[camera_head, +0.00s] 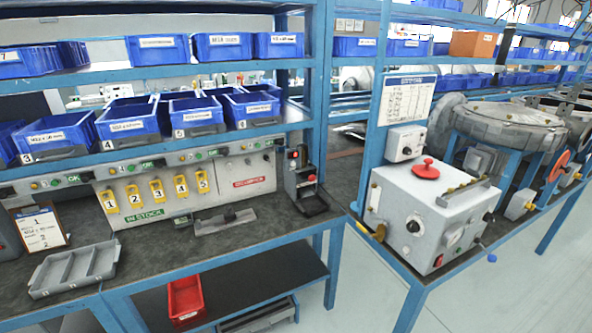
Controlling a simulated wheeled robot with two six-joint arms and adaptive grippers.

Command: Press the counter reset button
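No control that I can read as the counter reset button stands out; labels are too small. A dark upright device (301,176) with a small red part stands at the right end of the left bench. Small green and yellow buttons line a grey strip (125,168) under the shelf. Neither of my grippers is in view.
Blue bins (196,115) fill the shelves above the left bench. A grey tray (75,268), a clipboard (40,228) and yellow numbered tags (157,191) are at the left. A red bin (186,299) sits below. The left bench's front middle is clear.

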